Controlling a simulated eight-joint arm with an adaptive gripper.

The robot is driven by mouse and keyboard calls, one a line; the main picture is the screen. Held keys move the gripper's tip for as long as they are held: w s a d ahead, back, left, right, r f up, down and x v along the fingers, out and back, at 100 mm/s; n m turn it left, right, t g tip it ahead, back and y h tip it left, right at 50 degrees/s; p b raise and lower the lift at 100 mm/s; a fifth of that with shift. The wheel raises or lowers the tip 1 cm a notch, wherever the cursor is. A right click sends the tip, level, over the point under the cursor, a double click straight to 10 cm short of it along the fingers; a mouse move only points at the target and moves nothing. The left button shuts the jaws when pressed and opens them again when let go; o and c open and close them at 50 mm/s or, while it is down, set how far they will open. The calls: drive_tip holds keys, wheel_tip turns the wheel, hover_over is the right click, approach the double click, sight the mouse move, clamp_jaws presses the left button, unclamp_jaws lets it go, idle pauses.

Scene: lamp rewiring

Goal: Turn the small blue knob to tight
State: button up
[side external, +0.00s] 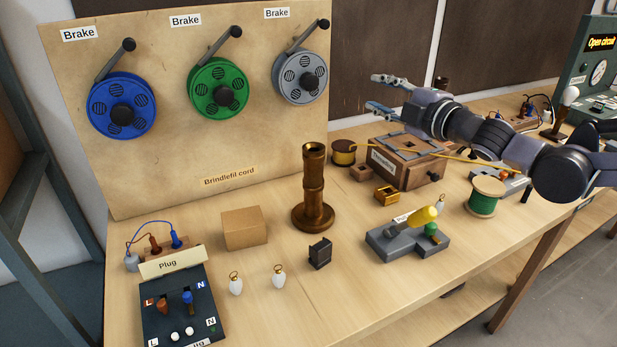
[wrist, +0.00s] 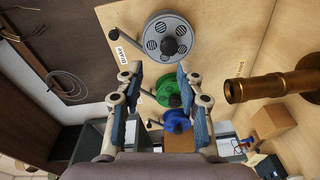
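The small blue knob (side external: 187,297) stands on the dark plug panel (side external: 177,325) at the front left of the bench, beside the letter N. An orange-brown knob (side external: 163,306) stands to its left by the letter L. My gripper (side external: 374,93) is in the air at the right of the side view, far from the panel and pointing left. In the wrist view my gripper (wrist: 157,75) has its two fingers spread, with nothing between them. The small knob cannot be made out in the wrist view.
A brass lamp column (side external: 313,190) and a cardboard box (side external: 244,228) stand between my gripper and the panel. Two white bulbs (side external: 236,284) (side external: 279,277) and a black block (side external: 320,253) stand nearby. Blue (side external: 122,105), green (side external: 218,88) and grey (side external: 300,77) reels hang on the backboard.

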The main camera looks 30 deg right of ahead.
drive_tip(key=w+a+r+n+y, duration=0.25)
drive_tip(key=a+n+y, duration=0.35)
drive_tip(key=a+n, duration=0.3)
drive_tip(key=n+g+y, duration=0.6)
drive_tip(key=n+g, duration=1.2)
drive_tip(key=n, duration=1)
hover_over(203, 300)
drive_tip(key=d, duration=1)
wheel_tip(203, 300, down, 25)
drive_tip(key=x, duration=1)
drive_tip(key=shift+w+a, duration=0.2)
drive_tip(key=shift+a, duration=0.15)
clamp_jaws()
